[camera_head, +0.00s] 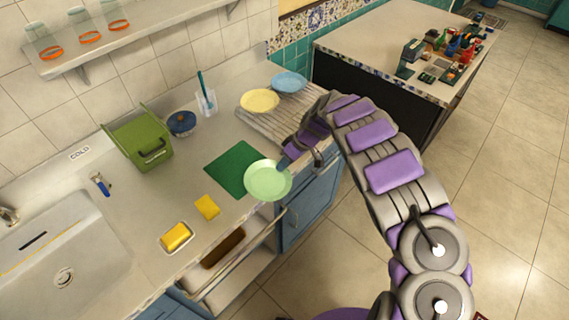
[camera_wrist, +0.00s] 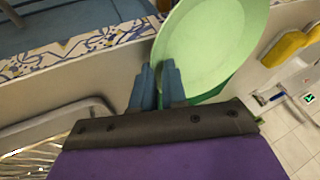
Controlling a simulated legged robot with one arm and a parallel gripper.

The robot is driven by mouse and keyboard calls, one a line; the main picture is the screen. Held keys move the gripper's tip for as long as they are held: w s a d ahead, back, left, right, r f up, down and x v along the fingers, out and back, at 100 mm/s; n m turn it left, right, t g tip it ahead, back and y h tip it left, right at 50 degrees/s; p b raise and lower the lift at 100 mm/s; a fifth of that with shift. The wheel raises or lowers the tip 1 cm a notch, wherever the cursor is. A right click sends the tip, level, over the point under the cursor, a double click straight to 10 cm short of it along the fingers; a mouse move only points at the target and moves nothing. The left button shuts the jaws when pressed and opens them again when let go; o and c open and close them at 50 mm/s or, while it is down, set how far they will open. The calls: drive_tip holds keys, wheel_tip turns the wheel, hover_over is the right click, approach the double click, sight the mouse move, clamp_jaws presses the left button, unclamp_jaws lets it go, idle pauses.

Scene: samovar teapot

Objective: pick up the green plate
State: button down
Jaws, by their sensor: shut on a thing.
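The light green plate (camera_head: 268,181) is at the counter's front edge, over a corner of the dark green mat (camera_head: 233,167). My gripper (camera_head: 284,163) is at the plate's upper right rim. In the wrist view the plate (camera_wrist: 213,40) is large and tilted, and the blue fingers of my gripper (camera_wrist: 159,72) meet its near rim. My gripper is shut on the plate's rim. I cannot tell from these views whether the plate's underside touches the mat.
A yellow plate (camera_head: 260,101) and a blue plate (camera_head: 289,83) lie on the ribbed drainboard behind my gripper. A yellow sponge (camera_head: 207,207), a soap dish (camera_head: 176,237), a green bin (camera_head: 142,141) and a sink (camera_head: 60,262) are to the left. An open drawer (camera_head: 235,262) juts out below the counter.

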drive_tip(key=c, duration=1.1)
unclamp_jaws()
drive_tip(key=shift+a+r, duration=0.1)
drive_tip(key=shift+a, duration=0.1)
drive_tip(key=shift+w, duration=0.1)
drive_tip(key=shift+d+r, duration=0.15)
drive_tip(key=shift+r, duration=0.05)
drive_tip(key=p+v, duration=0.3)
drive_tip(key=v, duration=1.3)
drive_tip(key=shift+d+r, duration=0.25)
drive_tip(key=shift+r, duration=0.1)
